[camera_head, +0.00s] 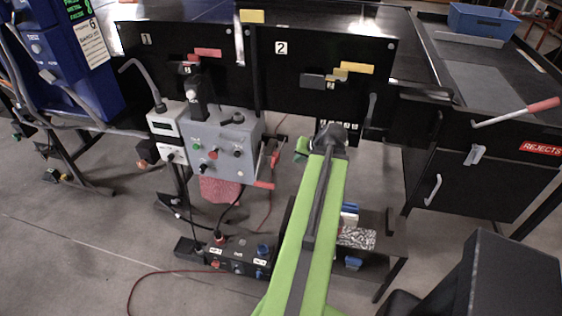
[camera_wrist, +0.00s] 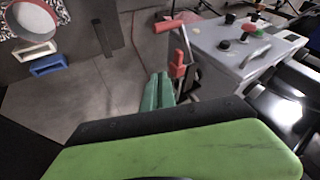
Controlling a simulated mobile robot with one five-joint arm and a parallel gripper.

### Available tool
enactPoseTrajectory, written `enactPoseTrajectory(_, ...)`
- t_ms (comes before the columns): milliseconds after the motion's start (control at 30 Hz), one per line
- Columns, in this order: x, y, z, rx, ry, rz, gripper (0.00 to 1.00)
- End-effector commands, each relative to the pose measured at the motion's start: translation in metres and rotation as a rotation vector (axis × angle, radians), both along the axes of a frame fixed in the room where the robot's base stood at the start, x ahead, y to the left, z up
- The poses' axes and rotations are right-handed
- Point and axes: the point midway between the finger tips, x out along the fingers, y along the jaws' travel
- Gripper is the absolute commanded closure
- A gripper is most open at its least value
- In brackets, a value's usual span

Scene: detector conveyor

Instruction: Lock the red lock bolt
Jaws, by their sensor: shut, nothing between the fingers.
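A red tab (camera_head: 205,53) sits on the black panel marked 1, above a small dark fitting (camera_head: 186,68). I cannot tell whether this tab is the lock bolt or how it is set. My gripper (camera_head: 301,147) is in front of and below panel 2, to the right of the grey control box. Its green fingers (camera_wrist: 158,90) are together and empty in the wrist view. A red-handled lever (camera_head: 264,185) stands beside the control box. In the wrist view its red parts (camera_wrist: 178,68) appear just right of my fingertips, with contact unclear.
The grey control box (camera_head: 224,147) has several knobs and also shows in the wrist view (camera_wrist: 240,65). Panel 2 carries a yellow tab (camera_head: 357,67). A REJECTS cabinet (camera_head: 478,178) stands at right. A low black box with cables (camera_head: 238,257) lies on the floor.

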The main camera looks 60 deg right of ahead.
Motion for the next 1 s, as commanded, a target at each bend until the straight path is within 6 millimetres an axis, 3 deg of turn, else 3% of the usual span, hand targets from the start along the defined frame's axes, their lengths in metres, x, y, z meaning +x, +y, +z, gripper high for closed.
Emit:
enactPoseTrajectory(333,-0.007,-0.005,0.000,-0.003,-0.006,-0.014,1.00)
enactPoseTrajectory(467,-0.002,-0.007,-0.010,-0.003,-0.005,-0.013,1.00)
enactPoseTrajectory(900,0.050,-0.027,-0.087,-0.002,-0.005,-0.011,1.00)
enactPoseTrajectory(933,0.053,-0.028,-0.091,-0.002,-0.005,-0.011,1.00)
enactPoseTrajectory(1000,0.065,-0.022,-0.079,-0.003,-0.004,-0.011,1.00)
